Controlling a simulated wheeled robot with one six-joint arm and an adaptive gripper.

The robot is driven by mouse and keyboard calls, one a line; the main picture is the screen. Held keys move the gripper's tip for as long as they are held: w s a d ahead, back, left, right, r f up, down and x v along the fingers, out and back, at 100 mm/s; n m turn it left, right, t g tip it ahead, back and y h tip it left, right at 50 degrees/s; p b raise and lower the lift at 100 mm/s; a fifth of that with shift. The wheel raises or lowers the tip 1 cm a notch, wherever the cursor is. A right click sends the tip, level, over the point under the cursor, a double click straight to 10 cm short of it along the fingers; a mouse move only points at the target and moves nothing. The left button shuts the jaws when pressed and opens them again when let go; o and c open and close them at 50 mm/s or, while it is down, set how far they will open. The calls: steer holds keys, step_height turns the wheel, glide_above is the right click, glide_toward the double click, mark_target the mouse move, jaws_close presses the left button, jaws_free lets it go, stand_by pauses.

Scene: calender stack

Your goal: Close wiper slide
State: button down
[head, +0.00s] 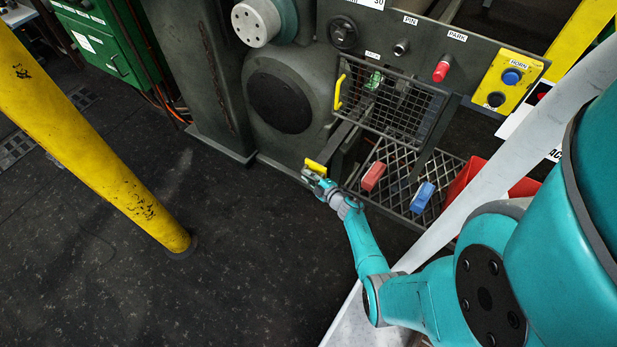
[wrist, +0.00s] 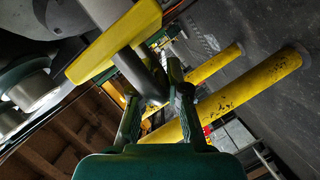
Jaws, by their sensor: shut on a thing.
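The wiper slide's yellow handle (head: 316,165) stands out in front of the dark machine, left of the lower mesh shelf. Dark rails (head: 345,138) run back from near it into the machine. In the wrist view the yellow handle (wrist: 115,42) is large at upper left, with a grey rod (wrist: 150,80) running from it between my fingers. My gripper (head: 317,178) is at the handle, just below it in the head view. In the wrist view my gripper (wrist: 156,95) is shut around the rod. The exact contact is dark and partly hidden.
A mesh guard (head: 405,105) with a yellow handle (head: 339,92) hangs above the rails. A red block (head: 374,176) and a blue block (head: 422,197) are at the lower mesh shelf (head: 395,200). A yellow post (head: 110,160) stands left. The floor between is clear.

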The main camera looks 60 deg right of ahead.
steer(key=c, duration=1.2)
jaws_free()
steer(key=v, duration=1.2)
steer(key=shift+f, duration=0.1)
